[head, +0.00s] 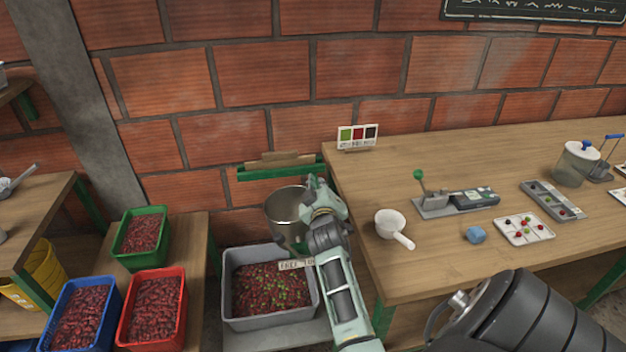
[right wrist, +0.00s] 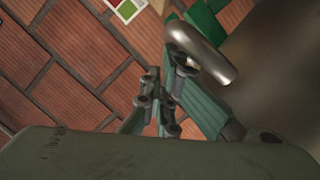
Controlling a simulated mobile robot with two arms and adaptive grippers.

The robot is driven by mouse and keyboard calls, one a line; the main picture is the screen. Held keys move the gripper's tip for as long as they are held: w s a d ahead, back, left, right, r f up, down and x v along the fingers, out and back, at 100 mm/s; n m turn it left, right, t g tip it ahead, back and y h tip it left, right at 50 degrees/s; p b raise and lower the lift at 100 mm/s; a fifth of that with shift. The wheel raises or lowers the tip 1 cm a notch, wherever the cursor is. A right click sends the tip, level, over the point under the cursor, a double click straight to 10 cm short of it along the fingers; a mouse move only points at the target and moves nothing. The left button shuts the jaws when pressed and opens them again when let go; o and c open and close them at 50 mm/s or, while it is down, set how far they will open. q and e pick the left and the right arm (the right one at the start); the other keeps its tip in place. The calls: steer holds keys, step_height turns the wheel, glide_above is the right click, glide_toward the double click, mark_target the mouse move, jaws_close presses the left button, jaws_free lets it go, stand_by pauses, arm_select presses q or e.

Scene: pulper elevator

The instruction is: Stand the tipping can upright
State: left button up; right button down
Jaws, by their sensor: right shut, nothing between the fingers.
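A silver metal can (head: 284,207) hangs or stands above the back of the grey crate (head: 228,290), beside the left end of the wooden table. Its open mouth faces up in the head view; I cannot tell how far it tilts. My right gripper (head: 313,184) is at the can's right rim, shut and empty, and hides part of the can. In the right wrist view the closed fingers (right wrist: 157,103) are beside a shiny metal bar or rim (right wrist: 205,52), with a blurred metal surface to the right. My left gripper is not in view.
The grey crate holds red and green cherries. Green (head: 121,262), red (head: 122,337) and blue (head: 68,342) crates stand to the left. The wooden table (head: 450,165) carries a white scoop (head: 391,223), a lever device (head: 455,203) and trays. A green ledge (head: 280,172) lies behind the can.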

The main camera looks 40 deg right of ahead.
steer(key=shift+s+d+f, duration=0.35)
steer(key=shift+d+f, duration=0.25)
steer(key=shift+f, duration=0.05)
